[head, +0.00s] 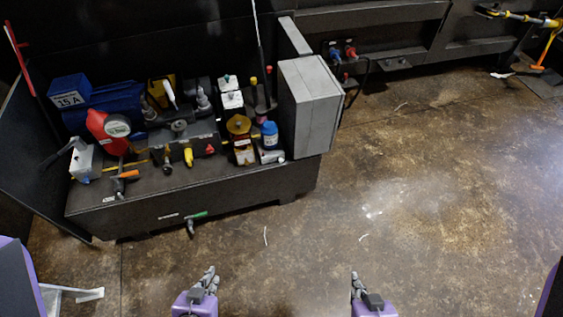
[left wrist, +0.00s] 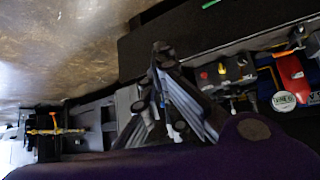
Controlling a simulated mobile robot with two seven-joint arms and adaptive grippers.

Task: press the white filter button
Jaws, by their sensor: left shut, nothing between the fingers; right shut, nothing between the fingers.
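The compactor's equipment bench (head: 150,200) stands at the left in the head view, crowded with parts. An amber filter-like bowl unit (head: 241,138) and a blue-capped bowl (head: 270,136) stand near its right end. A small pale piece (head: 272,157) lies at their foot, and white boxes (head: 231,92) stand behind. I cannot tell which small white part is the filter button. My left gripper (head: 209,272) is shut and empty, in front of and below the bench, apart from it. It also shows in the left wrist view (left wrist: 150,78). My right gripper (head: 355,276) is shut and empty over the floor.
A tall grey box (head: 310,105) rises at the bench's right end. A green-handled valve (head: 195,216) sticks out from the bench front. A red gauge unit (head: 107,131) and an orange-handled valve (head: 126,174) stand at left. The brown floor (head: 430,190) at right is mostly clear.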

